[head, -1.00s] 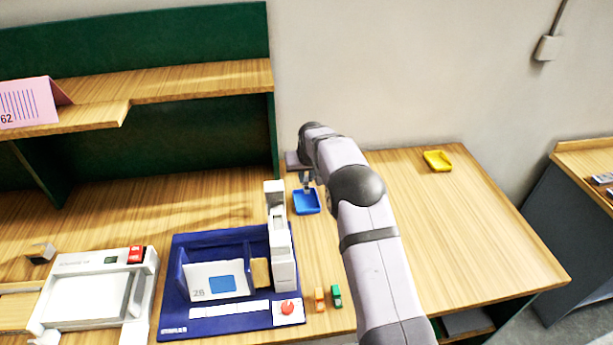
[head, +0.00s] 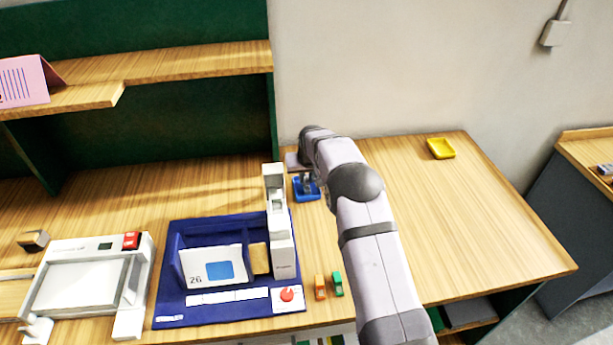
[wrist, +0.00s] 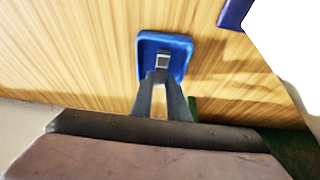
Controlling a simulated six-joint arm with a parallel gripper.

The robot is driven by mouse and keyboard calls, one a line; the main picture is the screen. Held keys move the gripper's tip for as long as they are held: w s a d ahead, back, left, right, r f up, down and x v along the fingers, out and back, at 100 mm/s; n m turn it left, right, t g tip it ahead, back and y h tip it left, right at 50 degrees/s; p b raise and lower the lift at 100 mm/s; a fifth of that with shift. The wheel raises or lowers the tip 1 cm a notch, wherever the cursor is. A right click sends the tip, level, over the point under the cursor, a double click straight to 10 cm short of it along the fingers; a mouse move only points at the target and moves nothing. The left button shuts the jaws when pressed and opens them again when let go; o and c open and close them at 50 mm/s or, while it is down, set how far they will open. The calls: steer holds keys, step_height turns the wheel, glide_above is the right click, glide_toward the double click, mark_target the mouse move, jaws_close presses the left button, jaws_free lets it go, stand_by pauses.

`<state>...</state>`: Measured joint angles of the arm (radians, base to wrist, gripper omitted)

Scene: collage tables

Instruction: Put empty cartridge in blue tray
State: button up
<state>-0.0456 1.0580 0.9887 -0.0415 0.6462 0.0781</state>
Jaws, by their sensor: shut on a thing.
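The blue tray (head: 313,195) sits on the wooden table, right of the dark blue machine; it also shows in the wrist view (wrist: 180,41). My gripper (head: 307,187) is down at the tray, and its fingertips (wrist: 162,76) are over the inside of the tray in the wrist view. They are shut on a small grey cartridge (wrist: 162,59). The cartridge is inside the tray's outline in the wrist view. I cannot tell whether it touches the tray floor. In the head view the cartridge is too small to make out.
A dark blue machine with a white column (head: 280,235) stands close left of the tray. An orange cartridge (head: 320,287) and a green cartridge (head: 338,284) stand near the front edge. A yellow tray (head: 441,149) lies at the back right.

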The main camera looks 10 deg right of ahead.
steer(key=o, duration=0.8)
steer(key=shift+r, duration=0.15)
steer(key=shift+r+p, duration=1.75)
steer(key=shift+r, duration=1.15)
